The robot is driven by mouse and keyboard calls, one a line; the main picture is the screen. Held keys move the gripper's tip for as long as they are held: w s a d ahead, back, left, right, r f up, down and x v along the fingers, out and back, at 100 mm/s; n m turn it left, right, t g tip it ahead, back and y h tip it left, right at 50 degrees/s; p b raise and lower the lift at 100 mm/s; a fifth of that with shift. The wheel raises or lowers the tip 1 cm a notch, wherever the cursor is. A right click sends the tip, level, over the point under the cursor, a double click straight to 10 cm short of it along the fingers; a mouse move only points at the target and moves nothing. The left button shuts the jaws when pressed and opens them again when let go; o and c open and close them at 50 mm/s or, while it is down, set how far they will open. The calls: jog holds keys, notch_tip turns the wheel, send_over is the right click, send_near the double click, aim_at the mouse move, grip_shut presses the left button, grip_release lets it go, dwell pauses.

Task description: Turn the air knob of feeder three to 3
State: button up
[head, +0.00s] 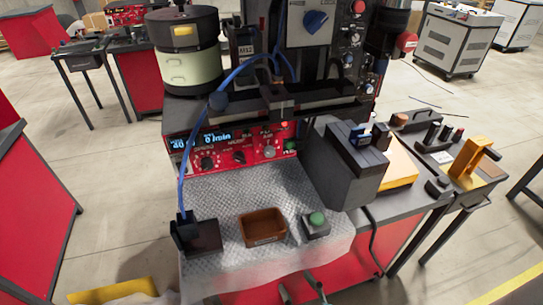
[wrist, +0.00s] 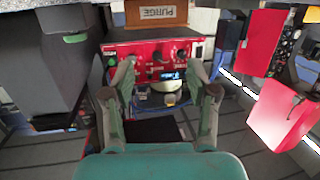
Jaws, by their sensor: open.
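In the head view a red control panel (head: 225,150) sits at the front of the machine, with a lit display (head: 206,139), black knobs (head: 239,157), a paler knob (head: 269,151) and a green button (head: 291,145). The labels and knob settings are too small to read, so I cannot tell which knob is air. In the wrist view the red panel (wrist: 125,48) and its knobs (wrist: 160,56) lie ahead, beyond my fingertips. My gripper (wrist: 163,78) is open, with nothing between its fingers. I cannot make out my gripper in the head view.
A brown bin (head: 264,227), a green button box (head: 315,224) and a small black box (head: 200,236) stand on the mat before the panel. A grey box (head: 345,175) stands at its right. A blue hose (head: 185,180) crosses the panel's left.

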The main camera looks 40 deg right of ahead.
jog(key=w+d+r+m+h, duration=0.1)
jog(key=w+d+r, duration=0.1)
jog(key=w, duration=0.3)
jog(key=w+d+r+h, duration=0.1)
jog(key=w+d+r, duration=0.1)
jog(key=w, duration=0.4)
jog(key=m+t+h, duration=0.1)
jog(key=h, duration=0.1)
send_near(270, 154)
jog(key=x, duration=0.9)
jog(key=shift+s, duration=0.1)
grip_shut()
